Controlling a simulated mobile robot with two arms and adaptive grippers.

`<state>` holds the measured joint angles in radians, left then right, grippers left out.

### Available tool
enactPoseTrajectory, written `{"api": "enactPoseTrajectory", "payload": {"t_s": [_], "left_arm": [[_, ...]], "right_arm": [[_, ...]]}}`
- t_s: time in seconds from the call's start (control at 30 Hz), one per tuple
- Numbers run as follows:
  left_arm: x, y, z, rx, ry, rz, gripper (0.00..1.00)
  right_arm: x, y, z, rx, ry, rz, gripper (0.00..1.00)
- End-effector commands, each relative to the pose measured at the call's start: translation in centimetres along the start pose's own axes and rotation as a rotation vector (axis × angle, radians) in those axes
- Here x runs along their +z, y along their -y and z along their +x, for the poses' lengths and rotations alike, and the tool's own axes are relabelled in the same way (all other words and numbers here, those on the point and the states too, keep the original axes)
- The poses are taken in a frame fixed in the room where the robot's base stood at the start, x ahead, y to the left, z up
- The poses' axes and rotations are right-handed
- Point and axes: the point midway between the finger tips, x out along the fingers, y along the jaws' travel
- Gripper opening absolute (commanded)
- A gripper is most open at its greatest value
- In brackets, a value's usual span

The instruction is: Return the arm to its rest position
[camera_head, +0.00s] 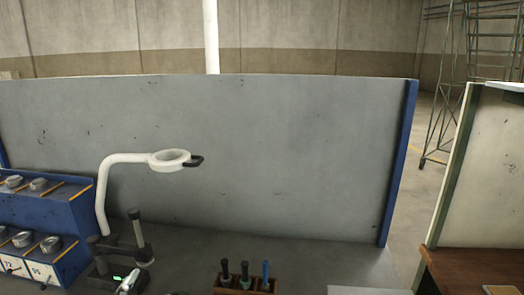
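Neither my left nor my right gripper shows in the head view, and no part of my arms can be made out clearly. The view holds a grey workbench top (330,262) with a tall grey back panel (270,150). Whether either gripper holds anything cannot be seen.
A white magnifier lamp (124,160) rises over the bench beside a dark instrument stand (138,240). A blue rack (70,220) with metal cups is at left. A wooden tool holder (244,288) stands at the front. A brown table (475,268) and scaffold (450,90) are at right.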

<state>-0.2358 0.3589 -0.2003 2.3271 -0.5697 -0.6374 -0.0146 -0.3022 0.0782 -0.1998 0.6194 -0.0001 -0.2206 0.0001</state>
Motion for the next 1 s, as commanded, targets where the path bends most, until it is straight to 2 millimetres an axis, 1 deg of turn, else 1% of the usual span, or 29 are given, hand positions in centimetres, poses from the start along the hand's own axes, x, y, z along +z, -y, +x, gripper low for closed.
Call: {"api": "enactPoseTrajectory", "payload": {"t_s": [0.03,0.07,0.1,0.17,0.2,0.23,0.3,0.4,0.47,0.5,0.63,0.7,0.8,0.87,0.97,1.0], "left_arm": [[3.0,-1.8,-1.4,0.056,0.135,-0.086,0.66],[4.7,-2.9,-2.4,0.092,0.216,-0.135,0.66],[6.8,-4.6,-3.9,0.143,0.322,-0.193,0.66],[9.1,-6.8,-6.3,0.216,0.461,-0.268,0.66],[10.4,-8.2,-8.0,0.262,0.544,-0.307,0.66],[11.2,-9.2,-9.3,0.295,0.6,-0.334,0.66],[12.5,-11.2,-12.1,0.368,0.715,-0.387,0.66],[13.5,-13.5,-15.8,0.463,0.851,-0.445,0.66],[13.9,-14.7,-18.0,0.517,0.925,-0.472,0.66],[14.0,-15.4,-19.5,0.553,0.972,-0.49,0.66],[14.1,-17.3,-23.9,0.665,1.107,-0.536,0.66],[16.2,-19.4,-22.8,0.659,1.106,-0.525,0.66],[18.4,-21.9,-22.2,0.663,1.113,-0.521,0.66],[19.9,-23.5,-21.9,0.667,1.119,-0.518,0.66],[22.7,-26.6,-21.6,0.674,1.131,-0.513,0.66],[24.0,-28.0,-21.6,0.678,1.136,-0.511,0.66]], "right_arm": [[-0.1,0.0,0.0,0.0,-0.001,0.0,0.4],[-0.1,0.0,0.0,0.0,-0.002,0.0,0.4],[-0.2,-0.1,0.0,0.001,-0.002,0.0,0.4],[-0.2,-0.1,0.0,0.001,-0.003,0.0,0.4],[-0.3,-0.1,0.0,0.001,-0.004,0.0,0.4],[-0.3,-0.1,0.0,0.001,-0.004,0.0,0.4],[-0.3,-0.1,0.0,0.001,-0.004,0.0,0.4],[-0.3,-0.1,0.0,0.001,-0.004,0.0,0.4],[-0.3,-0.1,0.0,0.001,-0.004,0.0,0.4],[-0.3,-0.1,0.0,0.001,-0.004,-0.001,0.4],[-0.3,-0.1,0.1,0.002,-0.004,-0.001,0.4],[-0.3,-0.1,0.7,0.002,-0.006,-0.001,0.4],[-0.2,-0.2,1.2,0.003,-0.005,-0.001,0.4],[-0.1,-0.2,1.6,0.003,-0.004,-0.002,0.4],[-0.1,-0.3,2.3,0.004,-0.004,-0.002,0.4],[0.0,-0.3,2.6,0.003,-0.004,-0.002,0.4]]}}
